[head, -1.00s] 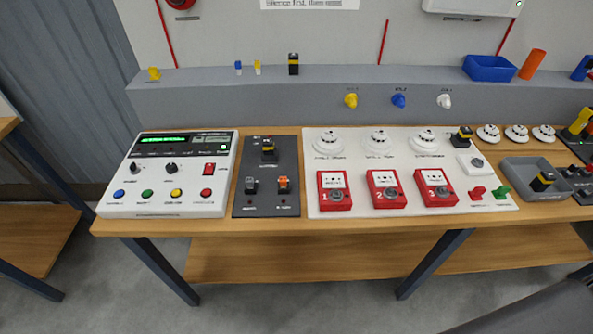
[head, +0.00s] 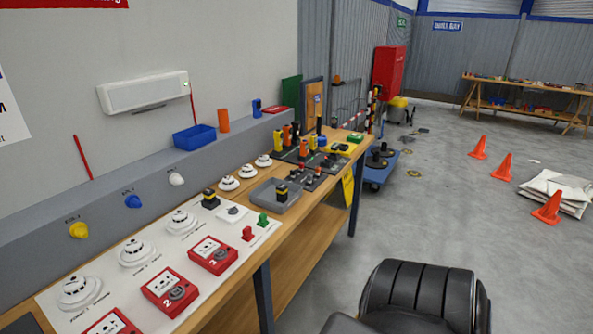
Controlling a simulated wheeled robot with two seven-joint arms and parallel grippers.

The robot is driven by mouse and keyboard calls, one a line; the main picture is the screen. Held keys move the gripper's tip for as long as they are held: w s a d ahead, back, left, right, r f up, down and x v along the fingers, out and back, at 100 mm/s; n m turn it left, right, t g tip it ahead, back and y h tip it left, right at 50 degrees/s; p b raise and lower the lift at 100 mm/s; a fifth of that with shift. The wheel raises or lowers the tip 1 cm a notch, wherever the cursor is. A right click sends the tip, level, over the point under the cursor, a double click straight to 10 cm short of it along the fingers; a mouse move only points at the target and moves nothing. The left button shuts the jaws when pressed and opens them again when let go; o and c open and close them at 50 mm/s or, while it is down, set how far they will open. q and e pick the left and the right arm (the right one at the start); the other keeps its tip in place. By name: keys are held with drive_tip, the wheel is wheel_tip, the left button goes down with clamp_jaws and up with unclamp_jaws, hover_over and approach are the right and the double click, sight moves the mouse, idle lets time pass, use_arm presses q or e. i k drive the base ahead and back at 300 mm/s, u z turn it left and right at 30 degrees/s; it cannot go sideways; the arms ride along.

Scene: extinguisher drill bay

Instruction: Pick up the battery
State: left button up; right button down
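A small black block with a yellow band, which looks like a battery (head: 282,191), stands in a shallow grey tray (head: 262,194) on the workbench. A similar black-and-yellow block (head: 209,199) stands on the white panel to its left, beside a smoke detector. I cannot tell which of the two the task means. Neither gripper is in view.
The white panel (head: 75,322) carries smoke detectors (head: 137,252) and red call boxes (head: 213,255). A blue bin (head: 195,136) sits on the back ledge. Orange cones (head: 503,166) stand on the floor at right. The wooden bench (head: 300,240) has a bare front edge.

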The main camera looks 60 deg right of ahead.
sight(282, 190)
drive_tip(key=z, duration=1.75)
